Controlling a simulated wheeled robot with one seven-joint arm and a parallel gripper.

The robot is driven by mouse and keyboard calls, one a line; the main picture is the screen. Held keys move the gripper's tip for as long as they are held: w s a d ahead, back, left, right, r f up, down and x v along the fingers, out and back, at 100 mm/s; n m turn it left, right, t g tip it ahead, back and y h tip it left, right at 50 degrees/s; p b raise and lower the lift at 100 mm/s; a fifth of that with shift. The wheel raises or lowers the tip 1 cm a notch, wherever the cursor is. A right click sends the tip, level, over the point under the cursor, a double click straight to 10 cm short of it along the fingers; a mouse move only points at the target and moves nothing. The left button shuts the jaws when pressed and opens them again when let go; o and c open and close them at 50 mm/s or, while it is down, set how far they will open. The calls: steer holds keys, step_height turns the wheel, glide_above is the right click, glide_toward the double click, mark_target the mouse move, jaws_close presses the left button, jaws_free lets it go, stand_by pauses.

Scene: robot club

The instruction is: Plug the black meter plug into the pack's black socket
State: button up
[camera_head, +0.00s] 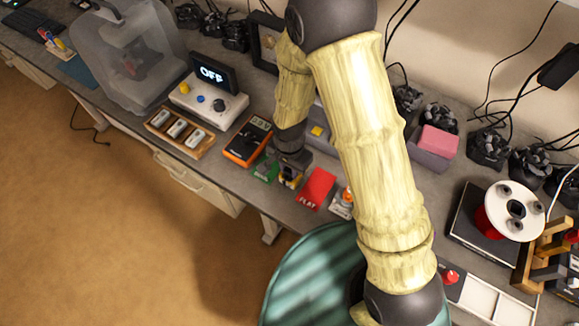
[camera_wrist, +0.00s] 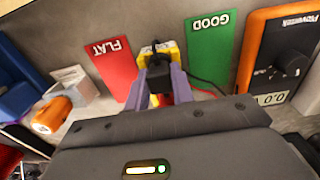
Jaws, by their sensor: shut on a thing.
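My gripper (camera_wrist: 158,88) is shut on the black meter plug (camera_wrist: 158,72), which sits between its purple fingers. The yellow pack (camera_wrist: 171,48) lies just beyond the plug in the wrist view. The plug overlaps the pack's near side, so the black socket is hidden and I cannot tell whether the plug is in it. A red lead and a black lead run right from the pack area towards the orange meter (camera_wrist: 245,60). In the head view my gripper (camera_head: 289,181) is low over the bench, and the meter (camera_head: 249,139) lies to its left.
A red FLAT card (camera_wrist: 110,68) and a green GOOD card (camera_wrist: 207,58) flank the pack. An orange item (camera_wrist: 50,115) and a small white box (camera_wrist: 72,80) are at left. In the head view, a wooden tray (camera_head: 180,133) and a console reading OFF (camera_head: 207,103) stand further left.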

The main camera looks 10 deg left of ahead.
steer(key=shift+f, duration=0.25)
stand_by(0.5)
steer(key=o, duration=1)
steer(key=shift+s, duration=0.1)
steer(key=shift+r+b, duration=0.35)
steer(key=shift+r, duration=0.15)
step_height(320, 180, up, 16)
steer(key=b, duration=0.2)
steer(key=shift+r, duration=0.2)
